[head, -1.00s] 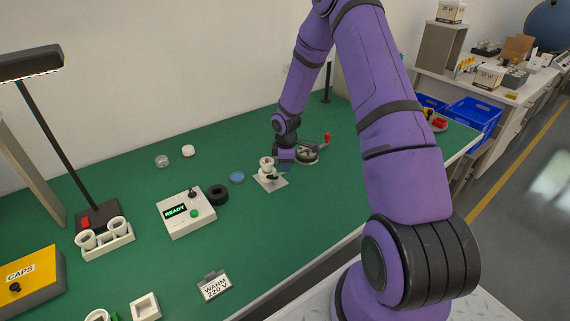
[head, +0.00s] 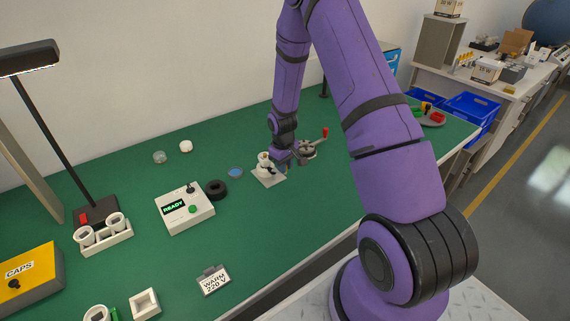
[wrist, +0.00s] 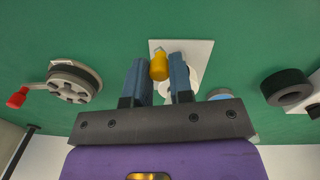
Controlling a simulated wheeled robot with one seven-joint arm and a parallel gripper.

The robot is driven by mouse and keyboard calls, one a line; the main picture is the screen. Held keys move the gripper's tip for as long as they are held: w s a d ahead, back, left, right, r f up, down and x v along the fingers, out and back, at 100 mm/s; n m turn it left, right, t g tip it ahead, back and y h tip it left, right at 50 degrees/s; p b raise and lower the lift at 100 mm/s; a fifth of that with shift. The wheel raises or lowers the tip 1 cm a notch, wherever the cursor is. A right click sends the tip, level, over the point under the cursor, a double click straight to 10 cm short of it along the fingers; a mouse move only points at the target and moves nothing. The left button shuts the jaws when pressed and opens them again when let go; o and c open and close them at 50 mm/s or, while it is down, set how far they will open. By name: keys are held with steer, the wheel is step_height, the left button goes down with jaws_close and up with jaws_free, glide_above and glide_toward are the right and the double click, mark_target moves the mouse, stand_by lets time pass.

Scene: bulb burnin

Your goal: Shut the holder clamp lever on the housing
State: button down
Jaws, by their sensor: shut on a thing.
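The pale housing (head: 264,158) stands on a white square plate (head: 270,181) on the green bench. In the wrist view, the plate (wrist: 202,50) lies beyond my fingers and the housing is largely hidden behind the right one. My gripper (wrist: 160,70) points down at the housing's right side in the head view. A yellow piece (wrist: 159,66), apparently the clamp lever's tip, sits between its two blue-grey fingers, and they are shut on it. The rest of the lever is hidden, so its angle cannot be told.
A grey round device (head: 307,149) with a red-knobbed arm stands just right of my gripper. A black ring (head: 216,189), a blue dish (head: 235,173) and a white READY box (head: 185,209) are to the left.

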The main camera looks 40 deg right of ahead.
steer(key=shift+a+m, duration=0.15)
steer(key=shift+m, duration=0.45)
steer(key=shift+s, duration=0.1)
steer(key=c, duration=1)
jaws_free()
steer(key=r, duration=1)
steer(key=shift+a+r, duration=0.3)
steer(key=shift+r, duration=0.1)
steer(key=shift+r, duration=0.1)
